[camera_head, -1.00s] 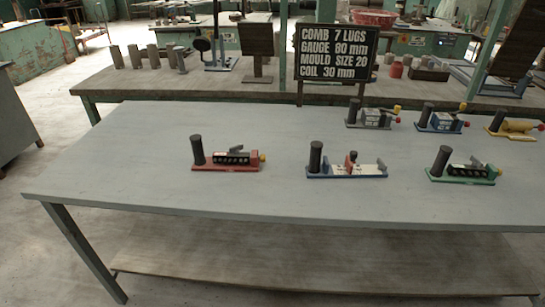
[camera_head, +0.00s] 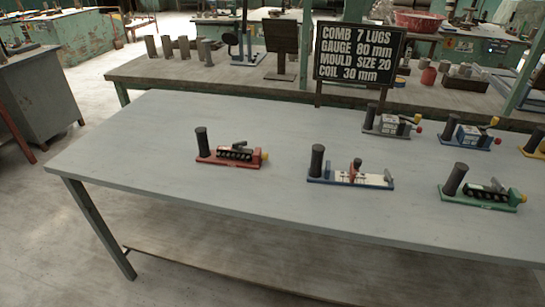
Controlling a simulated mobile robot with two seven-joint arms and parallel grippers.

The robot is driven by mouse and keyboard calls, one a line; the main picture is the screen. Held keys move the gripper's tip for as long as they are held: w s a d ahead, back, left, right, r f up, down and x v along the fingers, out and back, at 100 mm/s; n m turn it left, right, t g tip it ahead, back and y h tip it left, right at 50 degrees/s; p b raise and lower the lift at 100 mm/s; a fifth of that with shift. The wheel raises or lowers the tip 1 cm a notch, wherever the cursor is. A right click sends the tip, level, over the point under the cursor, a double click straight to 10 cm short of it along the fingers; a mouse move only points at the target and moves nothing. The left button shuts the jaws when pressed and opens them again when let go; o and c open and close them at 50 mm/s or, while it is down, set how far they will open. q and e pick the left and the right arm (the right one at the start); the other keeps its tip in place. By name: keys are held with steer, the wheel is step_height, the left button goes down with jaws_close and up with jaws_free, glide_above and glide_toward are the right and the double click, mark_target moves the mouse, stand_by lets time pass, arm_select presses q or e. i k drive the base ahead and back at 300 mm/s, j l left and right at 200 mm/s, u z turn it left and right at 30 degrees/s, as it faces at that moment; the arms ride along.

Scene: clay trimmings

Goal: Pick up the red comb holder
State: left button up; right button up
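The red comb holder (camera_head: 232,158) stands on the grey table (camera_head: 150,185), left of the other holders. It has a red base, a dark upright cylinder at its left end, a black toothed comb block in the middle and a yellow knob at its right end. Nothing touches it. Neither of my grippers shows in the head view.
A blue holder (camera_head: 350,180) and a green holder (camera_head: 482,197) stand to its right. A grey holder (camera_head: 390,123), another blue one (camera_head: 468,134) and a yellow one stand behind. A black sign (camera_head: 358,54) rises at the back edge. The table's left part is clear.

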mark_target(227, 156)
steer(key=i+j+z, duration=0.25)
steer(key=i+j, duration=0.25)
steer(key=j, duration=0.2)
steer(key=i+j+z, duration=0.15)
steer(key=j, duration=0.2)
steer(key=i+j+z, duration=0.1)
steer(key=i+j, duration=0.15)
steer(key=j, duration=0.15)
steer(key=k+l, duration=0.2)
steer(key=k, duration=0.3)
steer(key=k+l, duration=0.2)
steer(key=k, duration=0.25)
